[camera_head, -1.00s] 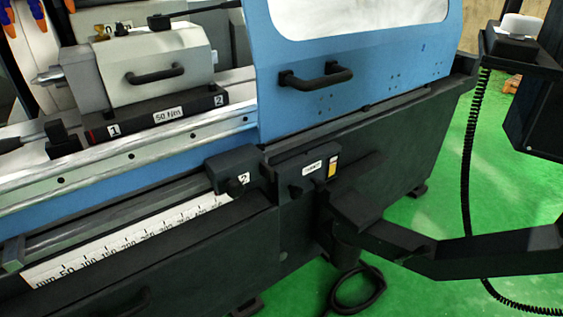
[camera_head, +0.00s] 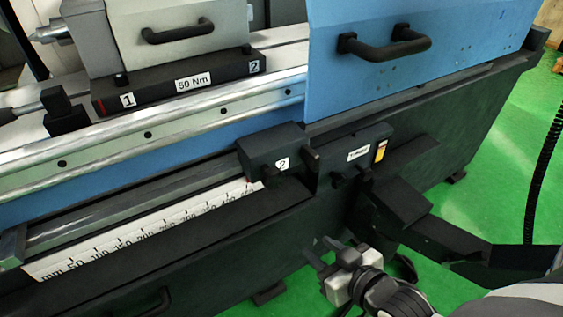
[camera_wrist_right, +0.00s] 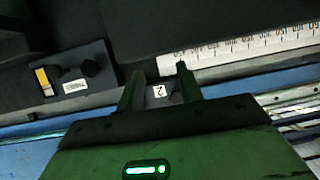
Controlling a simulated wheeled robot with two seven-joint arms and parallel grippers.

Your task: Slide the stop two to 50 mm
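Stop two (camera_head: 270,150) is a dark block with a white "2" label and a knob, on the rail at the right end of the mm scale (camera_head: 140,232). It sits near the highest marks, far right of the 50 mark. My right gripper (camera_head: 319,247) is open and empty, below and in front of the stop. In the right wrist view, the "2" label (camera_wrist_right: 159,90) shows between the spread fingers of my right gripper (camera_wrist_right: 160,70); contact is not seen. My left gripper is not in view.
A dark block with a yellow label (camera_head: 352,158) stands just right of stop two. A dark arm bracket (camera_head: 430,235) juts out at right. The rail left of the stop looks clear.

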